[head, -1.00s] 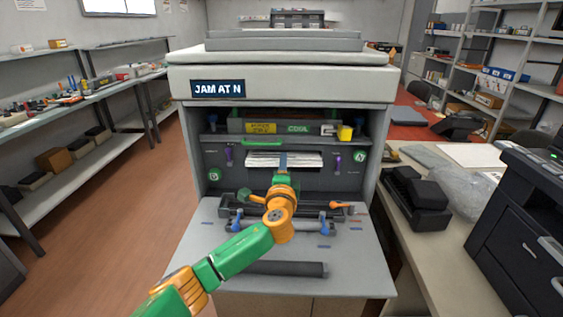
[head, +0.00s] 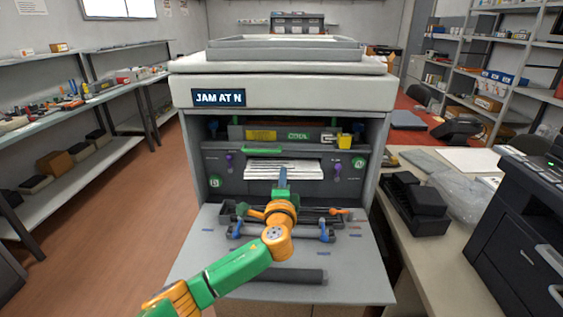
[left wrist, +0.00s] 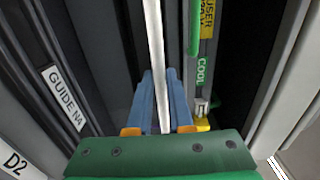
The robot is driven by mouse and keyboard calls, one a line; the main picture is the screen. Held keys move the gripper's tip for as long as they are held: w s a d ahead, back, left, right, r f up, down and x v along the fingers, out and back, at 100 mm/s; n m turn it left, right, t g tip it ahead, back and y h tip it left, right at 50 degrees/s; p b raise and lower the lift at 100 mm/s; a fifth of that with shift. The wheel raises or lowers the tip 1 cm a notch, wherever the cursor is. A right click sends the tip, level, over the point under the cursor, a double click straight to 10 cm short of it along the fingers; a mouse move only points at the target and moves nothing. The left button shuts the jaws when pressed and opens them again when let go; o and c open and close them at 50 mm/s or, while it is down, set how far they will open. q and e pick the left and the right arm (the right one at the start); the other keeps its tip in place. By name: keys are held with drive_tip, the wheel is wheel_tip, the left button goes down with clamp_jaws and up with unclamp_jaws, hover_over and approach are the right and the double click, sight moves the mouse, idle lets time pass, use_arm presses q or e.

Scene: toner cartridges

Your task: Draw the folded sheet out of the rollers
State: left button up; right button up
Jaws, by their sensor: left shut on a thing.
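The folded sheet (head: 262,169) is a white, pleated strip sticking out of the dark slot in the middle of the machine's open front. My left gripper (head: 284,176) is at the sheet's near edge, its blue fingers shut on it around the middle. In the left wrist view the sheet shows edge-on as a thin white band (left wrist: 153,35) between the two blue fingers (left wrist: 162,98). The far part of the sheet is hidden inside the machine, and the rollers cannot be made out. My right gripper is not in view.
The machine's lowered door (head: 195,265) lies below my left arm, with a dark roller-like bar (head: 285,276) and blue-ended rods on it. Green-marked panels (head: 215,182) flank the slot. A yellow block (head: 344,141) sits above right. A side table with black equipment (head: 415,200) stands right.

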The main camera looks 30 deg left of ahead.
use_arm(q)
drive_tip(key=shift+p+v, duration=0.95)
drive_tip(key=shift+v, duration=1.15)
drive_tip(key=s+d+r+p, duration=0.3)
drive_tip(key=s+r+p, duration=0.2)
drive_tip(key=p, duration=0.1)
drive_tip(key=shift+p, duration=0.4)
